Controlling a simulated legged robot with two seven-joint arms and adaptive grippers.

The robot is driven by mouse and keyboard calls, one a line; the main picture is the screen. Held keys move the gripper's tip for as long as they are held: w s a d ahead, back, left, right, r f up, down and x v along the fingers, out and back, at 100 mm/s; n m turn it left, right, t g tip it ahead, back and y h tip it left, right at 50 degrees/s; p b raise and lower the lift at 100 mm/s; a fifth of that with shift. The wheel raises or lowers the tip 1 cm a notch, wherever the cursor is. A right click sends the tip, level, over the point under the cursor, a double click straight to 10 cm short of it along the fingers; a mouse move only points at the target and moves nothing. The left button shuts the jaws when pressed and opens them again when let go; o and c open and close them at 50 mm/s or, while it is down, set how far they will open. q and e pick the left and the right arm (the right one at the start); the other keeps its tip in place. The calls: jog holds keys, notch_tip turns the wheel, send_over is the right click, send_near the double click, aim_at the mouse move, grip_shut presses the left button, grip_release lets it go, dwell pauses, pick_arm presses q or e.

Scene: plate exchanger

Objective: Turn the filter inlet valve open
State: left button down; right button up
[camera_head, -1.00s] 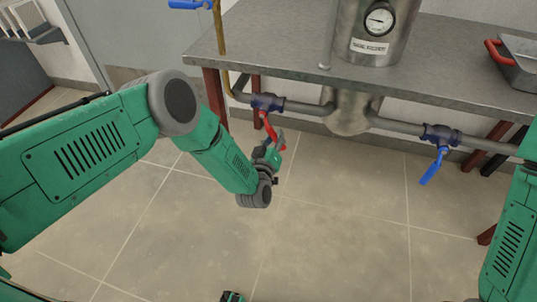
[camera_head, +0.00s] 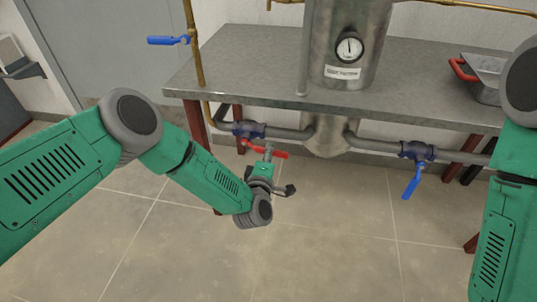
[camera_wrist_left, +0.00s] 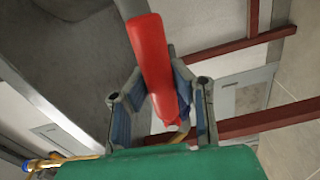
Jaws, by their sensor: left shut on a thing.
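The valve with the red lever handle has a dark blue body (camera_head: 249,129) on the grey pipe below the left part of the metal table. Its red handle (camera_head: 279,154) lies nearly level in the head view, pointing right and slightly down. My left gripper (camera_head: 266,158) is at the handle, reaching up from below. In the left wrist view the red handle (camera_wrist_left: 150,60) runs between the two fingers of my left gripper (camera_wrist_left: 163,100), which is shut on it. The fingers partly hide the handle. My right gripper is out of view; only the right arm shows.
A second valve with a blue handle (camera_head: 412,181) hangs on the pipe to the right. Another blue handle (camera_head: 167,40) is on the brass pipe at upper left. A steel vessel with a gauge (camera_head: 349,49) stands at the metal table (camera_head: 240,70). The tiled floor is clear.

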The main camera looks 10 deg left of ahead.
pick_arm(q)
jog(key=shift+s+r+n, duration=0.15)
jog(key=shift+r+n, duration=0.1)
jog(key=shift+n, duration=0.55)
jog(key=c, duration=1.4)
grip_release()
jog(key=shift+a, duration=0.1)
jog(key=shift+o, duration=0.3)
jog(key=shift+r, duration=0.15)
jog(key=s, duration=1.2)
jog(key=shift+a, duration=0.25)
